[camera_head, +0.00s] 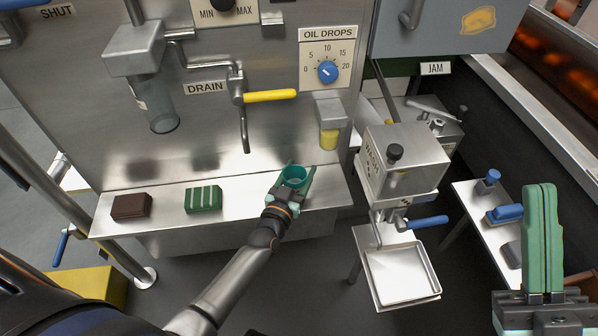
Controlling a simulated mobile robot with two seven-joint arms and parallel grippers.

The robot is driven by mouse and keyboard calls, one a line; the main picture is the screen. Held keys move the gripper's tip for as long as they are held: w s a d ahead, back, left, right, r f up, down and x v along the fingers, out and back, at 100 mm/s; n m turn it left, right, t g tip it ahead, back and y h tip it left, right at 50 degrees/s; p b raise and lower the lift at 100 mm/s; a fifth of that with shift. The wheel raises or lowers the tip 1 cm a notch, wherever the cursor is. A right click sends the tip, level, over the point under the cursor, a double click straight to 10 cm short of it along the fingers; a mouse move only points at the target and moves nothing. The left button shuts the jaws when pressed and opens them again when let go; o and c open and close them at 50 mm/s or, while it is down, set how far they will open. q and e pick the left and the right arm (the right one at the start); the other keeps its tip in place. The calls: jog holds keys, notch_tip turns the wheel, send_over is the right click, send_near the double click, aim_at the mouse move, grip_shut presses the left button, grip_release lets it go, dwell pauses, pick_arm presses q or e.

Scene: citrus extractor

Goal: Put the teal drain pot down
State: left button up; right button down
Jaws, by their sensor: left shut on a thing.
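I cannot tell whether the pot's base touches the shelf. My right gripper (543,240) is at the far right, away from the pot, with its green fingers pointing up. Its fingers look close together, and I cannot tell whether they are shut.
On the steel shelf (165,203) lie a brown block (131,206) and a green striped block (203,199). The drain spout with a yellow handle (270,96) hangs above. A steel machine (404,160) and an empty tray (401,273) stand to the right.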

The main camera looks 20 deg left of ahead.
pick_arm(q)
jog(key=shift+f, duration=0.1)
jog(key=o, duration=1.4)
pick_arm(e)
jog(key=shift+f, duration=0.15)
